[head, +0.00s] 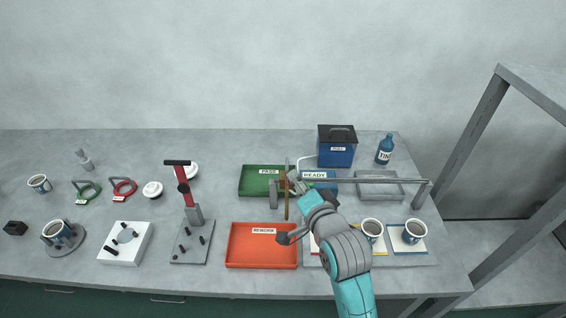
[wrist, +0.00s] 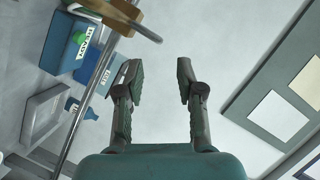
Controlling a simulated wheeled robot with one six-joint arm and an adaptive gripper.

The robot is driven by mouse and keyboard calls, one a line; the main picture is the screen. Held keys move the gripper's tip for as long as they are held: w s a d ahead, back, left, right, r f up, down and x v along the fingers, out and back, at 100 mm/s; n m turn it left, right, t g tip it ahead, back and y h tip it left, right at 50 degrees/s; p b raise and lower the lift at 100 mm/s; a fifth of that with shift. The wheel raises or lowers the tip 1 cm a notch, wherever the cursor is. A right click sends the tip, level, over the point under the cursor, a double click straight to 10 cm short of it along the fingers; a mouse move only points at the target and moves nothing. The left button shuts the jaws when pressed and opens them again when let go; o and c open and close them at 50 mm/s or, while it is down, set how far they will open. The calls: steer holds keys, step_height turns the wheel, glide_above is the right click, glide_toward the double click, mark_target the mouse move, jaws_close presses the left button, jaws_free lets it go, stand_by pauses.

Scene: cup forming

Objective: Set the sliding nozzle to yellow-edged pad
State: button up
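A tan bar (head: 286,200), which may be part of the sliding nozzle, stands at the left end of a grey horizontal rail (head: 385,181). In the wrist view a tan block (wrist: 138,20) sits on the rail (wrist: 92,98) at upper left, outside my fingers. My gripper (wrist: 160,70) is open, with nothing between its fingertips. In the head view my gripper (head: 294,184) is close to the tan bar; contact is unclear. The yellow-edged pad (head: 385,251) lies at front right with a coffee cup (head: 372,230) on it, partly hidden by my arm.
A blue-edged pad (head: 401,248) with another cup (head: 414,231) lies to the right. A red tray (head: 262,256) and green tray (head: 255,172) are left of my arm. A blue box (head: 336,154), bottle (head: 385,149) and grey tray (head: 372,194) stand behind the pads.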

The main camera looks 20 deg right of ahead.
mark_target(287, 163)
steer(key=x, duration=1)
steer(key=shift+s, duration=0.1)
jaws_close()
